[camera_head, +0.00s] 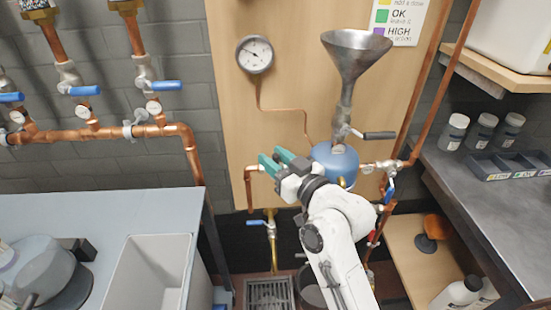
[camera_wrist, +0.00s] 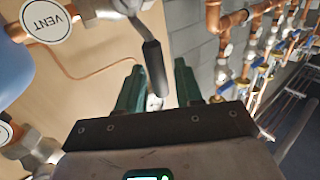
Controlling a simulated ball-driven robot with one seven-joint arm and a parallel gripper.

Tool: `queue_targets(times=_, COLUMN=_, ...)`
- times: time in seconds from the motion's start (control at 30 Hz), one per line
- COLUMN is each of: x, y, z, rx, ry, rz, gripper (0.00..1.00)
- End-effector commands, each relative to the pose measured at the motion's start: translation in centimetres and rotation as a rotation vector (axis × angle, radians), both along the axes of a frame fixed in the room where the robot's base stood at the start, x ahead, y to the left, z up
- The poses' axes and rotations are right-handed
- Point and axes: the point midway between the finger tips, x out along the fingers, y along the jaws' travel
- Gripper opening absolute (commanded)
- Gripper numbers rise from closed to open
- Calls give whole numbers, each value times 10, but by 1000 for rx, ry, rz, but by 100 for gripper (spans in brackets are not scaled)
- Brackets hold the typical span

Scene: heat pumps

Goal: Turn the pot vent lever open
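The pot (camera_head: 335,163) is a blue rounded vessel on the wooden panel, under a metal funnel. In the wrist view the dark lever handle (camera_wrist: 155,68) lines up with the gap between my fingers, near a round VENT tag (camera_wrist: 45,20). The fingers also show in the wrist view (camera_wrist: 158,85).
The funnel (camera_head: 355,55) rises above the pot. A pressure gauge (camera_head: 255,54) and thin copper pipe are on the panel. Copper pipes with blue-handled valves (camera_head: 166,85) line the left wall. A workbench (camera_head: 100,205) stands left, and a counter (camera_head: 490,215) with bottles stands right.

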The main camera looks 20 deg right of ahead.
Motion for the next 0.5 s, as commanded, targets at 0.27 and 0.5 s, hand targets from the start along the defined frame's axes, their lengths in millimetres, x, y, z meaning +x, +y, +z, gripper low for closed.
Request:
queue_targets(times=0.27, x=0, y=0, z=0, rx=0, ry=0, rz=0, gripper=8)
queue_targets(times=0.5, x=0, y=0, z=0, rx=0, ry=0, rz=0, gripper=0)
